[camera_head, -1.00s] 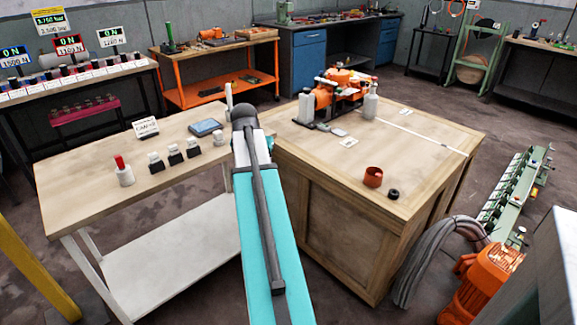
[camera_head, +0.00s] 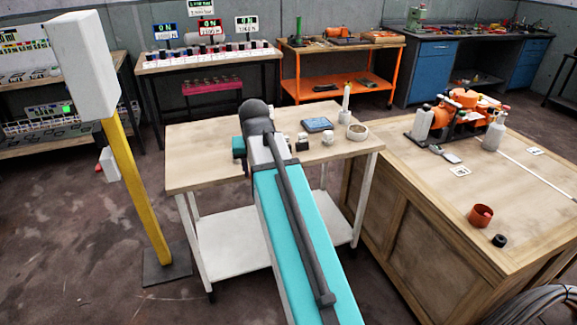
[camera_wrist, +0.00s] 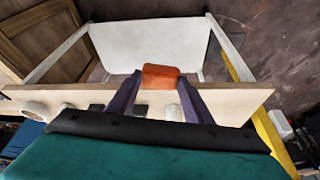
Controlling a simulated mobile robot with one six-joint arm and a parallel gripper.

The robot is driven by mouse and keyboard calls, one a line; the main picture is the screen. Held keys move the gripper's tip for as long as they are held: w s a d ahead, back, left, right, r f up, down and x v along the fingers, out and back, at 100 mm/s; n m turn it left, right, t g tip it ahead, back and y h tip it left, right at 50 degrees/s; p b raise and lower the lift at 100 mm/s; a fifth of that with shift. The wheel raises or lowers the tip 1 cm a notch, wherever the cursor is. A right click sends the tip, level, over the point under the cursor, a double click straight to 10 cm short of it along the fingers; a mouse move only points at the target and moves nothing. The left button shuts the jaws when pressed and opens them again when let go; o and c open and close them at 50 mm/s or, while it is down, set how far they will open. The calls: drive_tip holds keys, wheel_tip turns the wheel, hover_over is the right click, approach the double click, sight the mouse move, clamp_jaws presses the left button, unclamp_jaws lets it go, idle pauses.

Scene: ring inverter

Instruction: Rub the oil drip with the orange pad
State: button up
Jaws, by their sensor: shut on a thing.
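The orange pad (camera_wrist: 160,77) is in the wrist view, between the two purple fingers of my gripper (camera_wrist: 159,84). The gripper is shut on it. In the wrist view the pad appears above the front edge of the wooden-topped table (camera_wrist: 235,96), against the white lower shelf (camera_wrist: 150,45). I cannot tell if the pad touches anything. In the head view my arm reaches over the same table (camera_head: 205,176), and hides the fingers and pad. I cannot make out the oil drip in either view.
On the table stand a tablet (camera_head: 317,125), a round bowl (camera_head: 357,132) and small items. A yellow post (camera_head: 138,190) stands left. The floor at lower left is clear.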

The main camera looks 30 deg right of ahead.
drive_tip(key=a+r+n+y, duration=0.1)
drive_tip(key=a+r+n, duration=0.1)
drive_tip(key=a, duration=0.8)
drive_tip(key=a+r+n+y+p, duration=0.1)
drive_tip(key=a+n, duration=0.2)
drive_tip(key=a, duration=0.7)
drive_tip(key=shift+r, duration=0.4)
drive_tip(key=shift+w, duration=0.1)
